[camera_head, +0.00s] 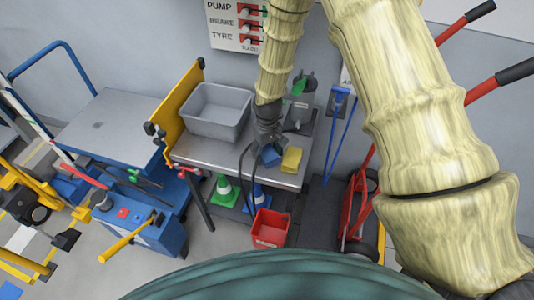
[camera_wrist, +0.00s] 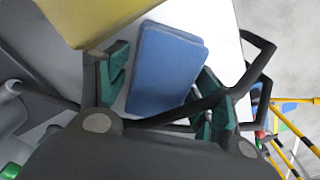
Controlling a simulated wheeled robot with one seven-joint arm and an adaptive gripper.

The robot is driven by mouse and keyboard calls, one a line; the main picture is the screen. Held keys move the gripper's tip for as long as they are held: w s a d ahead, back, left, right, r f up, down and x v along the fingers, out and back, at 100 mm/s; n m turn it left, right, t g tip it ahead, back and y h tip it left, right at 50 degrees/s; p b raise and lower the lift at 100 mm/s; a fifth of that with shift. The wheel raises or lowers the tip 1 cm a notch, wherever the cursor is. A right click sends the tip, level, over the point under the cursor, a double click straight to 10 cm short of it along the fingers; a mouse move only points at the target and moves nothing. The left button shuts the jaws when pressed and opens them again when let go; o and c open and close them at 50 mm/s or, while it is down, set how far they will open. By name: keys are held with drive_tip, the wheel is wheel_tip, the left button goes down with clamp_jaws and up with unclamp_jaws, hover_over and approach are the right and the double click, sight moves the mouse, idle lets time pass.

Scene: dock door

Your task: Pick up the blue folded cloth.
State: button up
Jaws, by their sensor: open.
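The blue folded cloth (camera_head: 271,156) lies on the grey metal table (camera_head: 205,152), just under my gripper (camera_head: 266,146) in the head view. In the wrist view the cloth (camera_wrist: 165,68) is a flat blue folded block, seen between the two green-padded fingers of my gripper (camera_wrist: 160,88). The fingers are open, one on each side of the cloth. I cannot tell whether either finger touches it. A yellow folded cloth (camera_head: 291,160) lies close to its right in the head view; a yellow surface also fills the wrist view's upper left (camera_wrist: 95,18).
A grey bin (camera_head: 214,112) stands on the table's left part. A grey canister (camera_head: 300,105) stands behind the cloths. A blue lift cart (camera_head: 105,130) is at left, a red hand truck (camera_head: 357,205) at right.

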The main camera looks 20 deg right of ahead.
sight(266, 152)
drive_tip(key=c, duration=0.9)
drive_tip(key=shift+r, duration=0.1)
drive_tip(key=shift+r+b, duration=0.6)
drive_tip(key=shift+r, duration=0.25)
drive_tip(key=shift+s+a+r+b, duration=0.1)
drive_tip(key=shift+r+b, duration=0.15)
drive_tip(key=shift+r, duration=0.15)
drive_tip(key=shift+s+a+r+b, duration=0.1)
drive_tip(key=shift+r+b, duration=0.15)
drive_tip(key=shift+r, duration=0.15)
drive_tip(key=s+a+b, duration=0.1)
drive_tip(key=s+a, duration=0.2)
drive_tip(key=a, duration=0.1)
drive_tip(key=s+a+r+b, duration=0.1)
drive_tip(key=s+a, duration=0.2)
drive_tip(key=s+a+b, duration=0.1)
drive_tip(key=s+a, duration=0.3)
drive_tip(key=shift+a+r+b, duration=0.3)
drive_tip(key=shift+a+b, duration=0.05)
drive_tip(key=shift+b, duration=0.05)
